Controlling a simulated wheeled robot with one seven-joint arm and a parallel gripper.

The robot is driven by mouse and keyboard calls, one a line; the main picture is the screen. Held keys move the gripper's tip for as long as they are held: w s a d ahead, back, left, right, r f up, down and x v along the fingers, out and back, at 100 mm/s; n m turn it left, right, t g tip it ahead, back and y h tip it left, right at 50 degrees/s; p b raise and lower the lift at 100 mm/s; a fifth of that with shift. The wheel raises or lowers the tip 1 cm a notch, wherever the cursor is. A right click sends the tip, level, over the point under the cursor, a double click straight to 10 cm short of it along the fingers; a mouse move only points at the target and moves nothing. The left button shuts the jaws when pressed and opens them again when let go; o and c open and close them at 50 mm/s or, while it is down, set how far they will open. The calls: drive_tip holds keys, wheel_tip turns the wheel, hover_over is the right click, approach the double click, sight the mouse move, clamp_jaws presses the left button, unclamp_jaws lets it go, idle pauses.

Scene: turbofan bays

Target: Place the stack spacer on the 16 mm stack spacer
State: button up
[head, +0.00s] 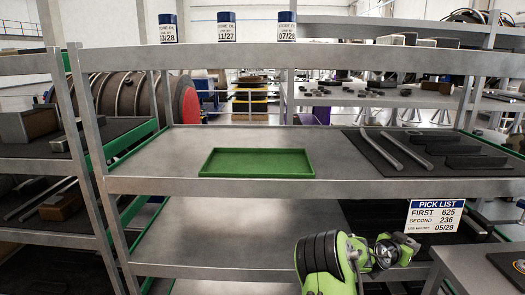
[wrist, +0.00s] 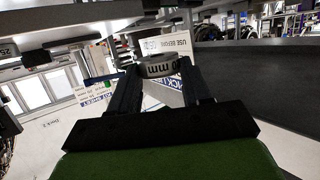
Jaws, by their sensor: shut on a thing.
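My gripper (wrist: 158,75) is shut on a grey ring-shaped stack spacer (wrist: 157,67) in the wrist view. The spacer sits between the two black fingertips, and its rim facing the camera carries dark lettering that ends in "mm". The number is not readable. In the head view my gripper (head: 404,245) is at the lower right, in front of the shelf, below and left of the pick list sign. The spacer cannot be made out clearly there. I cannot identify the 16 mm stack spacer in either view.
A green tray (head: 258,174) lies empty on the middle shelf (head: 190,150). A dark mat with grey strips (head: 405,150) lies to its right. The pick list sign (head: 434,216) hangs on the shelf front. A grey bench (head: 460,268) with a black mat is at the lower right.

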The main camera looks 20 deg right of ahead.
drive_tip(key=w+a+f+n+t+y+p, duration=0.25)
drive_tip(key=w+a, duration=0.25)
drive_tip(key=a, duration=0.3)
drive_tip(key=w+a+f+n+t+y+p, duration=0.1)
drive_tip(key=w+a+f+n+t+y, duration=0.1)
drive_tip(key=w+a+f+n+t, duration=0.45)
drive_tip(key=w+a+f+y+p, duration=0.15)
drive_tip(key=w+a, duration=0.25)
drive_tip(key=a, duration=0.5)
drive_tip(key=s+a+n+t+y+p, duration=0.1)
drive_tip(key=a+n+y+p, duration=0.1)
drive_tip(key=a, duration=1.2)
drive_tip(key=s+a+n+t+y+p, duration=0.1)
drive_tip(key=a+n+y, duration=0.4)
drive_tip(key=a, duration=0.9)
drive_tip(key=shift+s+a+r+t+y+p, duration=0.15)
drive_tip(key=shift+s+r+t+y+p, duration=0.15)
drive_tip(key=shift+s+t+y, duration=0.3)
